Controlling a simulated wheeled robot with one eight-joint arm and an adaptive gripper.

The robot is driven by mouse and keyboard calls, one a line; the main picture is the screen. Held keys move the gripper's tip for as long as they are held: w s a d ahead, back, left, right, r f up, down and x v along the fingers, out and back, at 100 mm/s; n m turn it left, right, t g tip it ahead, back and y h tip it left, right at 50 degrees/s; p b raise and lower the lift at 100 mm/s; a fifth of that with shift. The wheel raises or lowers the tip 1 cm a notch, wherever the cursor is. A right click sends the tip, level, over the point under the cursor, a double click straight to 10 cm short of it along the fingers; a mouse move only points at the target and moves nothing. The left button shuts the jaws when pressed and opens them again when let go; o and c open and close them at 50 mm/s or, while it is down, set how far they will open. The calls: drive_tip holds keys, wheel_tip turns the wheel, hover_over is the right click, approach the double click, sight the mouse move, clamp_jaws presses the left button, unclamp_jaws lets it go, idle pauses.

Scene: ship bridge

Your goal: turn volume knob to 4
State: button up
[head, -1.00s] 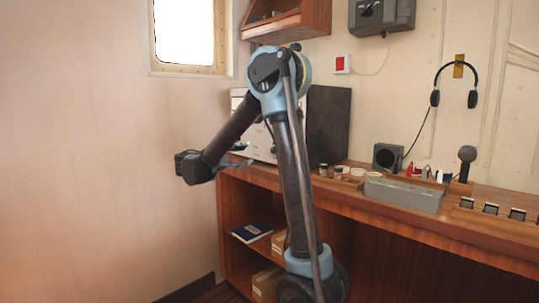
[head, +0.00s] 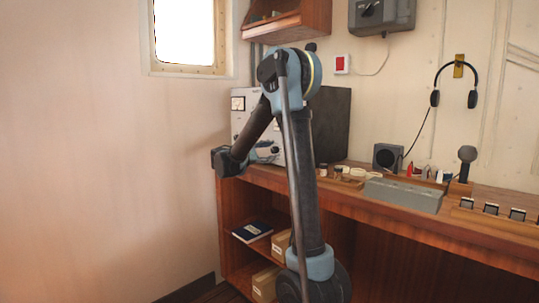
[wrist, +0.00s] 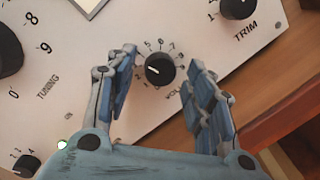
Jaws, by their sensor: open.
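The volume knob (wrist: 160,70) is a small black round knob on the pale panel (wrist: 75,75) of a radio unit. Numbers run around it, and its label is partly hidden by my right finger. A light mark shows on the knob's left side; I cannot read its exact setting. My gripper (wrist: 158,62) is open, with one finger on each side of the knob and a gap on both sides. In the head view my gripper (head: 264,154) is at the radio's front (head: 239,122), partly hidden by my arm.
The panel also carries a TRIM knob (wrist: 237,7) at top right, a large tuning knob (wrist: 8,50) at left and a small knob (wrist: 27,166) at lower left. The wooden desk (head: 420,227) holds a grey box (head: 403,194) and a speaker (head: 387,157).

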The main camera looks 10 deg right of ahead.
drive_tip(key=shift+d, duration=0.1)
drive_tip(key=shift+c, duration=0.6)
drive_tip(key=c, duration=1)
drive_tip(key=shift+o, duration=0.2)
drive_tip(key=shift+m, duration=0.3)
drive_tip(key=o, duration=1.1)
